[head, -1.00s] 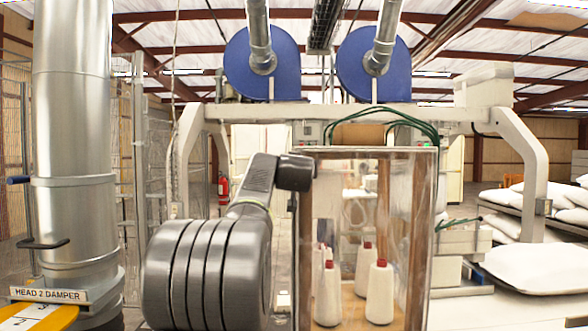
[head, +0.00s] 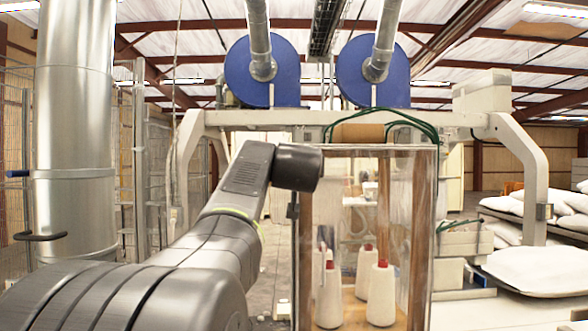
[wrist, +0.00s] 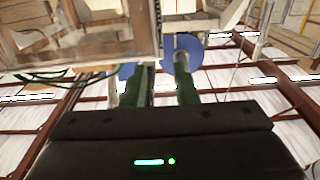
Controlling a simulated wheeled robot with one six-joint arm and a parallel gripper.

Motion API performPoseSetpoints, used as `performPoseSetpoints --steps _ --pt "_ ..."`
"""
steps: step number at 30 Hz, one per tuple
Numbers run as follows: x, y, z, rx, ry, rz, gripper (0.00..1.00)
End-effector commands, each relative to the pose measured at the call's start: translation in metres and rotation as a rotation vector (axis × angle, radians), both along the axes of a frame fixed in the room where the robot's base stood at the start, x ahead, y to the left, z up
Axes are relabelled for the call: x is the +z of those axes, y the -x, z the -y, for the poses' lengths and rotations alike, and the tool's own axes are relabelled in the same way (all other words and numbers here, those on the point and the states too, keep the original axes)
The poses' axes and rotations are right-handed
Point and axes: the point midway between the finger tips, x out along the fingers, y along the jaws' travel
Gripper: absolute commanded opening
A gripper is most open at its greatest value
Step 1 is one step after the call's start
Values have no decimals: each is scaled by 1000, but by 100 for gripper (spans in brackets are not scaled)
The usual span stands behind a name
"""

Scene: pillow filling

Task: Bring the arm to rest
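My arm (head: 190,260) reaches from the lower left up to a dark joint (head: 297,167) at the upper left corner of the clear-walled cabinet (head: 425,240). My gripper (wrist: 160,85) is not visible in the head view. In the wrist view its two dark green fingers stand apart with nothing between them, so it is open and empty. The wrist picture is upside down, with the ceiling at the bottom and the blue round housings (wrist: 187,48) beyond the fingers. The cabinet edge also shows there at the upper left (wrist: 110,45).
White thread cones (head: 381,295) with red tops stand inside the cabinet. A silver duct (head: 75,150) rises at left. A pale machine frame (head: 525,160) spans behind. White pillows (head: 535,268) lie at right. Open air is above the arm.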

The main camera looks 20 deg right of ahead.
Motion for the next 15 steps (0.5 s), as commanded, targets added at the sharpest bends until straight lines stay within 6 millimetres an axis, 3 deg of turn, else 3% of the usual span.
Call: performPoseSetpoints --steps 10,15 --pt "0 0 0 0 0 0 26" --pt "1 -11 3 0 -1 -1 26"
